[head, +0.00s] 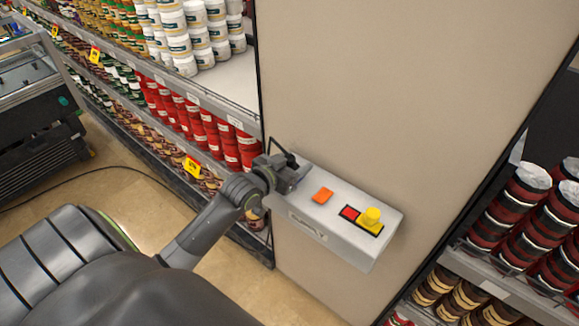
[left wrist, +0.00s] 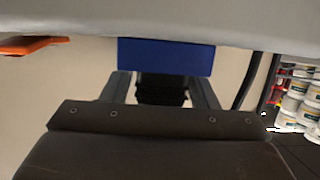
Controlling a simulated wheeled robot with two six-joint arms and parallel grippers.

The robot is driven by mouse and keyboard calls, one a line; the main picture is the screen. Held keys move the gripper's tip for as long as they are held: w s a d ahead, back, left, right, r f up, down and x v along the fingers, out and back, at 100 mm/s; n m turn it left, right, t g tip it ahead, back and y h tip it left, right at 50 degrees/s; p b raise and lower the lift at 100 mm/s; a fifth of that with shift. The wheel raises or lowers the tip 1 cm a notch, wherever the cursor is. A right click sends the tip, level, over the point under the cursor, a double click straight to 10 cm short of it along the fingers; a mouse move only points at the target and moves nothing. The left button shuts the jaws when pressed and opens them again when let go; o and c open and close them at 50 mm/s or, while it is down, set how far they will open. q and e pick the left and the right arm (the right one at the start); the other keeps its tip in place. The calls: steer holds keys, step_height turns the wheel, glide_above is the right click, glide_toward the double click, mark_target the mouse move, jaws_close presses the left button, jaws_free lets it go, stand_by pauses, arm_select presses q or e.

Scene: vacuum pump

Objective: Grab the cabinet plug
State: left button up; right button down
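The grey cabinet control box (head: 345,210) juts from a beige panel in the head view. My left gripper (head: 292,178) is at its left end. In the left wrist view, a black ribbed piece (left wrist: 162,90), which looks like the plug, sits below a blue block (left wrist: 166,57) at the box's edge. The fingers of my left gripper (left wrist: 162,88) stand on either side of the black piece, with a narrow light gap at its left, so they look open around it. In the head view the gripper hides the plug. My right gripper is in neither view.
A black cable (head: 281,149) loops by the gripper. Stocked shelves (head: 222,88) stand at the left, and others (head: 500,286) at the right.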

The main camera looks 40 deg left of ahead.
arm_select(q)
steer(key=c, duration=0.9)
